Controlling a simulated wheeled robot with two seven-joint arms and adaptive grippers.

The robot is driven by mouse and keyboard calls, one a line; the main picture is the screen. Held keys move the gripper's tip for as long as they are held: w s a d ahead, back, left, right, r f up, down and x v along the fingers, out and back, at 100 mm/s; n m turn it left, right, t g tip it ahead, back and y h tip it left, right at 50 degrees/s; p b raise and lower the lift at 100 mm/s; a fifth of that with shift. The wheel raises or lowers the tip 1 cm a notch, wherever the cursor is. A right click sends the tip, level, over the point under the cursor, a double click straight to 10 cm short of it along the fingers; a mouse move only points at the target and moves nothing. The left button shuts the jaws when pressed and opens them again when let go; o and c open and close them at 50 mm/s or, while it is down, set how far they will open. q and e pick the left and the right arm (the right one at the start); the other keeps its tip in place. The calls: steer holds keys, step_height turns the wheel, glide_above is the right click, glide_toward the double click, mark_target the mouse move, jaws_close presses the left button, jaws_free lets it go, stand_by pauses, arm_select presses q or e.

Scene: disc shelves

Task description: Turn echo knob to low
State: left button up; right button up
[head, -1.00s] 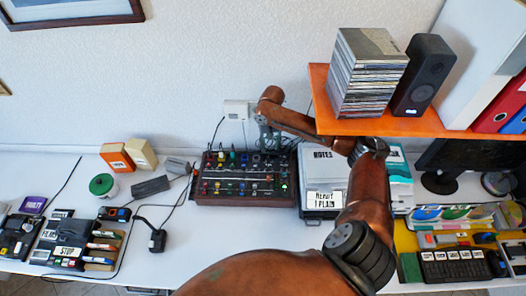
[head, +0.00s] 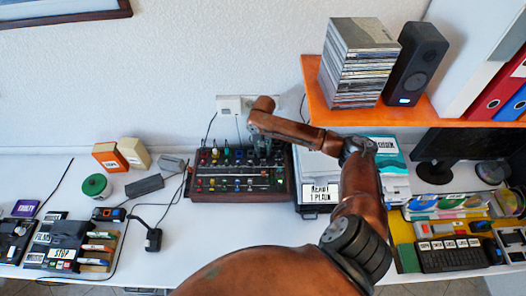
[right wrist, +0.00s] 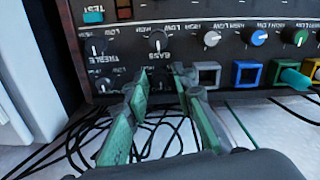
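The dark mixer with wooden sides (head: 240,187) stands on the white table against the wall. It carries rows of coloured knobs and sliders. In the right wrist view its panel (right wrist: 185,12) appears upside down, with knobs labelled treble (right wrist: 95,46) and bass (right wrist: 158,41), then a white knob (right wrist: 212,38), a blue knob (right wrist: 258,37) and a green knob (right wrist: 299,37). I cannot read an echo label. My right gripper (head: 266,150) is over the mixer's back right part. In the wrist view its fingers (right wrist: 162,76) are apart and empty, tips near the bass knob. My left gripper is not in view.
An orange shelf (head: 420,112) with a disc stack (head: 352,65) and a black speaker (head: 416,62) overhangs at the right. A label-bearing box (head: 321,191) stands right of the mixer. Black cables (right wrist: 75,135) lie behind the mixer.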

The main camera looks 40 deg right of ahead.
jaws_close()
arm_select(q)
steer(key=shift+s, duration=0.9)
arm_select(e)
steer(key=shift+r, duration=0.1)
steer(key=n+p, duration=0.3)
steer(key=p, duration=0.3)
steer(key=shift+r, duration=0.2)
steer(key=shift+d+f+n+p, duration=0.15)
steer(key=shift+n+p, duration=0.25)
steer(key=shift+n, duration=0.3)
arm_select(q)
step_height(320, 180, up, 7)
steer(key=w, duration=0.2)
arm_select(e)
steer(key=shift+f, duration=0.15)
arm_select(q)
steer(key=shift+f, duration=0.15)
